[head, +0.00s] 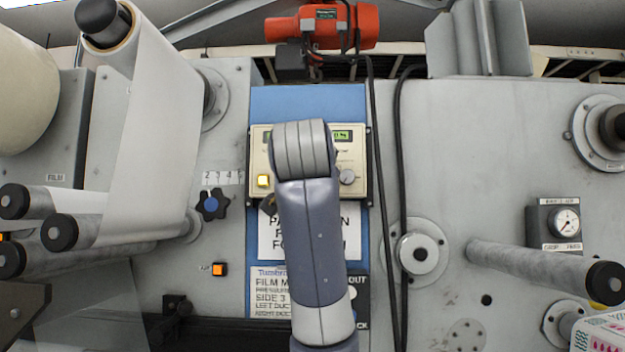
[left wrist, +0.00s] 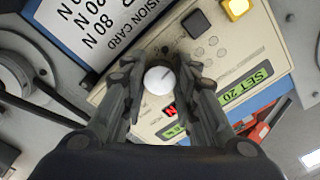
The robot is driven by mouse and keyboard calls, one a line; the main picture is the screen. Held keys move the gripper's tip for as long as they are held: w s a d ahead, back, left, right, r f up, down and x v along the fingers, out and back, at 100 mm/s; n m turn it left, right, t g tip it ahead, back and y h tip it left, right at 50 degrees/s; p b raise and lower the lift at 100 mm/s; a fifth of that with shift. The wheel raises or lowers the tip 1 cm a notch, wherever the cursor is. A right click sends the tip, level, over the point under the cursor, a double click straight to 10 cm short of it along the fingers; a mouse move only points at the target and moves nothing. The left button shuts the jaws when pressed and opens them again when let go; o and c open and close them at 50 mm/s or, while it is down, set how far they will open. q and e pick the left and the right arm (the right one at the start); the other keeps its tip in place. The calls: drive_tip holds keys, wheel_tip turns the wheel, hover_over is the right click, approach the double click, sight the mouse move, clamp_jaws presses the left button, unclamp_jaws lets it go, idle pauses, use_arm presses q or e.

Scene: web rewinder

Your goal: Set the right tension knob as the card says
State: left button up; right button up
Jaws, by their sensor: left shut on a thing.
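My left arm comes up across the middle of the head view and hides much of the control panel (head: 357,190). In the left wrist view my left gripper (left wrist: 162,66) is shut on a white round knob (left wrist: 158,78), one dark finger on each side. A white tension card (left wrist: 92,28) beside the panel shows "80 N" lines, partly cut off. A green display (left wrist: 243,86) reads "SET 20", its end unclear. My right gripper is in neither view.
A lit yellow button (head: 263,181) sits left of my arm on the panel. Black cables (head: 398,200) hang right of the panel.

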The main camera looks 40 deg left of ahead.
use_arm(q)
drive_tip(key=shift+r, duration=0.1)
drive_tip(key=o, duration=1.1)
drive_tip(key=shift+c, duration=0.2)
drive_tip(key=v, duration=1.2)
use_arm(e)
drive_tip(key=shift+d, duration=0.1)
use_arm(q)
drive_tip(key=shift+w+d, duration=0.1)
